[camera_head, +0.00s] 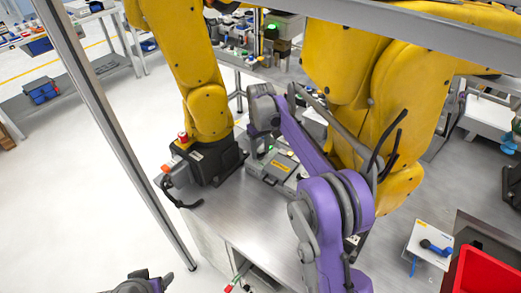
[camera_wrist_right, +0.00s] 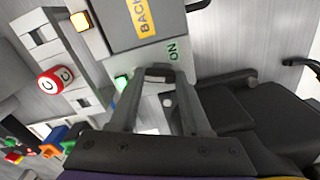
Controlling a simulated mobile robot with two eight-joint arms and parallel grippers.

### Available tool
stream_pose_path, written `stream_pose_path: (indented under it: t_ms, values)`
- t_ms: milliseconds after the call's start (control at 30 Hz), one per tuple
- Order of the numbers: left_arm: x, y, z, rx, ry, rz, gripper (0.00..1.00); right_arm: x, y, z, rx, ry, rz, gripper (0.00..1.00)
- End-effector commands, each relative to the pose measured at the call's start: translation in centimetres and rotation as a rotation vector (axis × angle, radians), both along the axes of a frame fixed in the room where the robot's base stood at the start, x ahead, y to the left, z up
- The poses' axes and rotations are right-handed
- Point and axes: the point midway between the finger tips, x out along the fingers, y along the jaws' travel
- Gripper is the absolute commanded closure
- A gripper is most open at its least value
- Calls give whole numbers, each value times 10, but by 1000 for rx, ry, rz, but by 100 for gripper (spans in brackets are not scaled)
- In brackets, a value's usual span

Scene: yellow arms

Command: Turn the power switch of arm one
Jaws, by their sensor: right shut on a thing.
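The yellow arm on the left (camera_head: 207,95) stands on a dark base (camera_head: 212,160). Beside it lies a grey controller box with a yellow label (camera_head: 272,172). In the right wrist view the box (camera_wrist_right: 120,30) fills the top, with a green "ON" mark (camera_wrist_right: 173,50) near its edge. My right gripper (camera_head: 258,147) is beside the box. In the wrist view its fingertips (camera_wrist_right: 157,75) are closed around a small dark piece by the "ON" mark, apparently the power switch, mostly hidden by the fingers. My left gripper (camera_head: 150,282) shows only in part at the bottom; its jaws are unclear.
A red round button (camera_wrist_right: 54,80), a lit green button (camera_wrist_right: 121,83) and a lit yellow button (camera_wrist_right: 80,21) are close to the right gripper. A second yellow arm (camera_head: 385,95) stands to the right. A metal post (camera_head: 115,130) crosses the left. The metal tabletop (camera_head: 235,215) is clear in front.

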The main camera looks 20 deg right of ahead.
Motion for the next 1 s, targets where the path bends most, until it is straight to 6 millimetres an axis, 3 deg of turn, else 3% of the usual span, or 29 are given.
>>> stream_pose_path:
  t_ms: [500,1000]
  values:
    - [1,0,1,0,-1,0,31,1,0,1,-1,-1,322,100]
    - [1,0,1,0,-1,0,31,1,0,1,0,-1,378,100]
